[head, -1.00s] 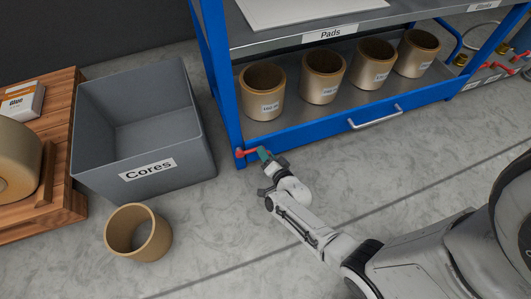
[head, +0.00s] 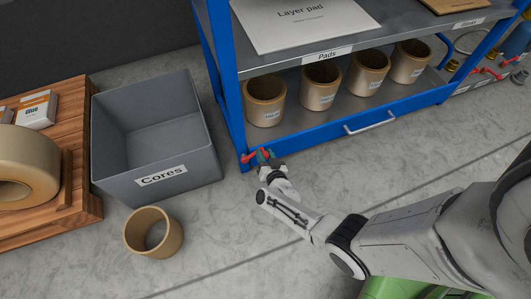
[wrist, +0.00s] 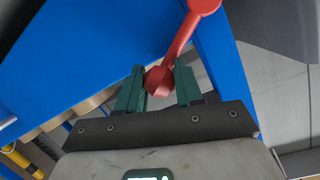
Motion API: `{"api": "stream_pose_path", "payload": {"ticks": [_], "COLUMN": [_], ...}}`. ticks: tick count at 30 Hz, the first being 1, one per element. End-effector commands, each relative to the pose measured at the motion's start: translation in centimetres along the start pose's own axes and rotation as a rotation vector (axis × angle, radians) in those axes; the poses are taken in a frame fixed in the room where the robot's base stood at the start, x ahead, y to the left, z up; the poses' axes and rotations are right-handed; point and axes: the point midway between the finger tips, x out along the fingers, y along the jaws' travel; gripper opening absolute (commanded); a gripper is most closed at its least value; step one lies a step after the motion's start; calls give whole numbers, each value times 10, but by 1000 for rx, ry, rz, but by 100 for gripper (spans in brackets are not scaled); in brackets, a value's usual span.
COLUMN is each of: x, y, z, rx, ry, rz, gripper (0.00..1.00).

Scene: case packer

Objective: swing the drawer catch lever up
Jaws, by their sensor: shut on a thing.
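The red catch lever (head: 250,157) is at the left front corner of the blue drawer unit, by the lower end of the upright. In the wrist view the lever (wrist: 180,38) runs from a round red pivot end at the top down to a knob between my green fingers. My gripper (head: 266,156) is shut on the knob end of the lever; the fingers also show in the wrist view (wrist: 161,80). In the head view the lever points right, roughly level, and its held end is partly hidden by my fingers.
The blue drawer (head: 335,138) holds several tan cores and has a silver handle (head: 370,122). A grey Cores bin (head: 205,160) stands left of the lever. A loose core (head: 172,238) is on the floor in front of the bin.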

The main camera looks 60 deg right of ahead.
Motion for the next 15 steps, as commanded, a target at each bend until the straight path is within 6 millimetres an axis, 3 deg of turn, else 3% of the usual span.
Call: {"api": "stream_pose_path", "payload": {"ticks": [1,15], "x": [4,-2], "y": [-12,-46], "z": [-14,-19], "rx": [-40,-472], "ry": [18,67], "rz": [-2,96], "gripper": [0,0]}}
